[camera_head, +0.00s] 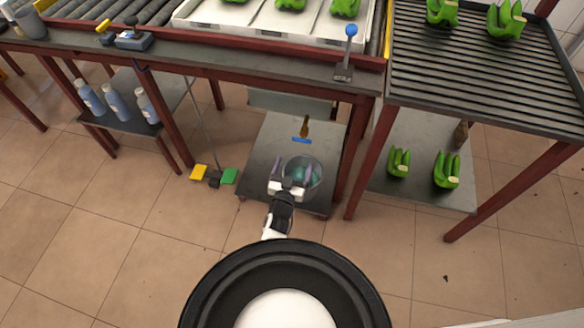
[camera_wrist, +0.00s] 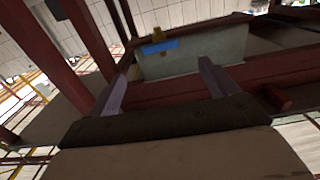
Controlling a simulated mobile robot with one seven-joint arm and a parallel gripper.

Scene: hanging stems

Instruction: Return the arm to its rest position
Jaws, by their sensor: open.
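My gripper (camera_head: 291,175) is open in the head view, with its two purple-grey fingers spread apart. It is stretched out in front of my body, over the grey lower shelf under the bench. A round translucent bowl (camera_head: 313,172) shows just beyond and between the fingers; I cannot tell whether they touch it. In the wrist view both fingers of my gripper (camera_wrist: 165,85) stand wide apart with nothing held between them. Beyond them is a pale grey panel or bin (camera_wrist: 205,52) with a blue strip (camera_wrist: 160,47) on it.
The lower shelf (camera_head: 262,150) also carries a brown bottle-like object (camera_head: 304,127). Dark red legs (camera_head: 362,155) flank it. Green banana bunches (camera_head: 446,170) lie on the right lower shelf. A lever with a blue knob (camera_head: 351,31) stands on the bench.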

